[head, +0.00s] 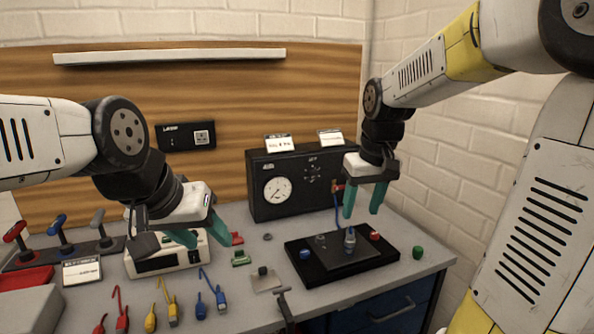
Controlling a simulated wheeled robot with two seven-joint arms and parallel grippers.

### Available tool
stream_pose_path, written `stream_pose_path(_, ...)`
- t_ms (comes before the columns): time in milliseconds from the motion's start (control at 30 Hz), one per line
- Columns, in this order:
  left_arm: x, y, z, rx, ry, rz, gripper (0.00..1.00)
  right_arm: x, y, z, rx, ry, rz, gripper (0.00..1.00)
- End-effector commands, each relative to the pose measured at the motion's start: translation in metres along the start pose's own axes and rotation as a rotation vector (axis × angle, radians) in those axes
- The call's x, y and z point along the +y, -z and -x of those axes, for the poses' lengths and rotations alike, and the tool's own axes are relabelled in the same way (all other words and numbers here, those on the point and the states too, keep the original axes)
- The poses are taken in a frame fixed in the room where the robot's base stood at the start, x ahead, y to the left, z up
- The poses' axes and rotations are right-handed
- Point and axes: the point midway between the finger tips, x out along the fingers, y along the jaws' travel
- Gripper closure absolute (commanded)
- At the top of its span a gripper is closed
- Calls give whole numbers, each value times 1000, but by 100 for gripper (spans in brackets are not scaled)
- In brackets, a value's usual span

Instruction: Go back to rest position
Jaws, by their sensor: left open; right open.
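My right gripper (362,202) is open and empty, above a black plate (345,262). A metal cylinder (350,241) stands upright on the plate, just below the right fingers and apart from them. A blue hose (338,212) runs from the black gauge box (298,180) down toward the cylinder; its lower end is hard to make out.
Blue (306,253) and red (375,235) caps sit on the plate; a green cap (418,252) stands right of it. Coloured cables (167,300) lie at the front left. Levers (60,235) and a red tray (27,278) are far left. A brick wall (440,180) bounds the right.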

Motion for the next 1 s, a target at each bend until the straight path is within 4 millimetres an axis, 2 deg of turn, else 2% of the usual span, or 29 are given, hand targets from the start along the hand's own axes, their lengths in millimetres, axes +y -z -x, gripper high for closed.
stream_pose_path(33, 0, 0, 0, 0, 0, 0, 51, -6, -16, 15, 43, 1, -17, 50)
stream_pose_path(200, 0, 0, 0, 0, 0, 0, 51, -26, -66, 44, 170, 26, -91, 50)
stream_pose_path(300, 0, 0, 0, 0, 0, 0, 51, -36, -92, 53, 237, 46, -128, 50)
stream_pose_path(433, 0, 0, 0, 0, 0, 0, 51, -45, -116, 57, 299, 70, -165, 50)
stream_pose_path(600, 0, 0, 0, 0, 0, 0, 51, -51, -129, 57, 335, 86, -186, 50)
stream_pose_path(1000, 0, 0, 0, 0, 0, 0, 51, -51, -130, 57, 337, 87, -188, 50)
